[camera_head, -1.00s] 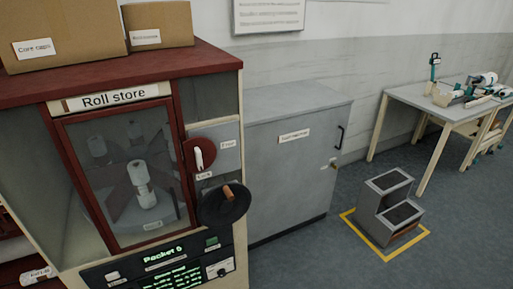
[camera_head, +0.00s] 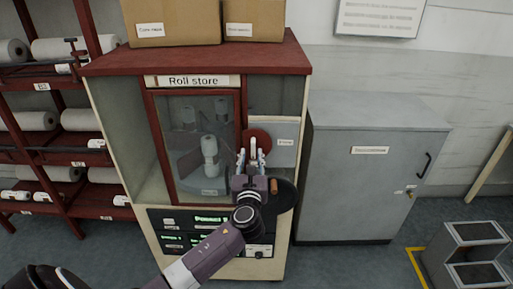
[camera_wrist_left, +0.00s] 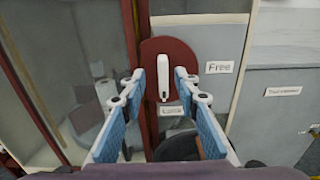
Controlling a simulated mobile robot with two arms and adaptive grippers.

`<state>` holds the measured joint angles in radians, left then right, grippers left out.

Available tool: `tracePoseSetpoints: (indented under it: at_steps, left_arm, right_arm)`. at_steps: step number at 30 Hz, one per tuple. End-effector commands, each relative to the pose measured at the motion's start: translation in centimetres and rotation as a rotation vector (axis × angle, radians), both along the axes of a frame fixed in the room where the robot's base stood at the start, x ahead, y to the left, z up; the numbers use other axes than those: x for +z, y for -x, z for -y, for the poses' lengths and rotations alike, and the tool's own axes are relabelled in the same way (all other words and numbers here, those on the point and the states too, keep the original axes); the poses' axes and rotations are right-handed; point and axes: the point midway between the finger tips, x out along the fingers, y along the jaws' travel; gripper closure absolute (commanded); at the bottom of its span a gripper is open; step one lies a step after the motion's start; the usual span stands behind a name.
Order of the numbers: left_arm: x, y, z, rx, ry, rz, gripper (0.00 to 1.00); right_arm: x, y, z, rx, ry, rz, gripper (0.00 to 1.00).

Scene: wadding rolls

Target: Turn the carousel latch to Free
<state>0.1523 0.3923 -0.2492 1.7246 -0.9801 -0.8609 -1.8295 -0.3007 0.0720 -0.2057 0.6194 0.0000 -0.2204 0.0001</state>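The carousel latch is a dark red disc (camera_wrist_left: 170,50) with a white handle (camera_wrist_left: 163,82) standing vertical on it. A "Free" label (camera_wrist_left: 219,67) is to its right and a "Lock" label (camera_wrist_left: 171,110) is just below the handle. In the head view the red disc (camera_head: 258,137) shows above my gripper at the roll store's front. My left gripper (camera_head: 252,160) is open in front of the latch. In the wrist view its blue-padded fingers (camera_wrist_left: 160,84) stand on either side of the handle, with gaps visible. My right gripper is not in view.
The roll store's glazed door (camera_head: 180,120) is left of the latch. A black handwheel (camera_head: 286,195) with a brown knob sits below it, close behind my gripper. A grey cabinet (camera_head: 365,180) stands right. A grey step stool (camera_head: 470,255) is at lower right.

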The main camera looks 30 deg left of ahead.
Motion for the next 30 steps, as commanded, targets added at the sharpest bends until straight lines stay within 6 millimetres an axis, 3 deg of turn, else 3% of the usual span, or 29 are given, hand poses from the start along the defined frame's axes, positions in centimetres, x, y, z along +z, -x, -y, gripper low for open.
tracePoseSetpoints:
  at_steps: [4, 9, 21, 30]
  left_arm:
    - [0.2, -1.9, -1.1, 0.001, 0.002, 0.000, 0.71]
    - [0.0, -3.3, -2.0, 0.000, 0.003, -0.001, 0.71]
    - [-0.1, -3.9, -2.3, -0.002, 0.004, 0.000, 0.71]
    - [-0.1, -3.9, -2.3, -0.002, 0.004, -0.001, 1.00]
  right_arm:
    - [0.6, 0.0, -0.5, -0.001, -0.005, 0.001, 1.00]
    - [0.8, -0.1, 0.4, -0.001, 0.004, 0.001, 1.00]
    - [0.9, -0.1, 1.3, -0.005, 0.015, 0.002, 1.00]
    - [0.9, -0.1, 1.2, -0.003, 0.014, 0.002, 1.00]
